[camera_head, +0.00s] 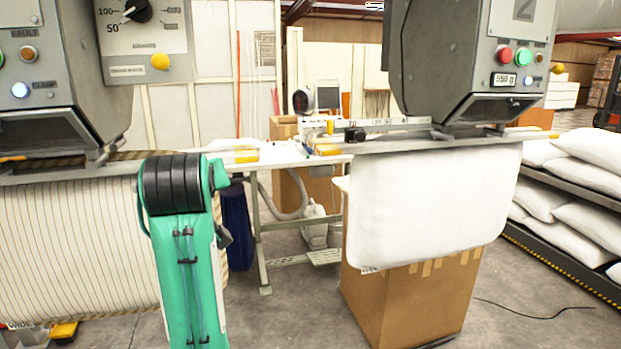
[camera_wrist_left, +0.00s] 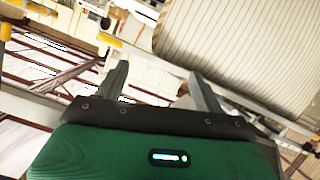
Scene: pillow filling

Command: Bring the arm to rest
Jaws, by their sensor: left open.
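My left gripper (camera_wrist_left: 158,84) shows in the left wrist view with its two grey fingers apart and nothing between them. A striped pillow (camera_wrist_left: 235,45) hangs beyond the fingers at the upper right of that view, apart from them. In the head view a green arm of mine with a black ribbed joint stands upright in front of the striped pillow (camera_head: 75,240); its gripper is not visible there. A plump white pillow (camera_head: 432,205) hangs below the right filling machine (camera_head: 465,60). My right gripper is in neither view.
A cardboard box (camera_head: 415,300) stands on the floor under the white pillow. Another filling machine (camera_head: 50,60) is at the left. A work table (camera_head: 285,155) stands behind, between the machines. A rack at the right holds several white pillows (camera_head: 590,175). A cable (camera_head: 535,312) lies on the floor.

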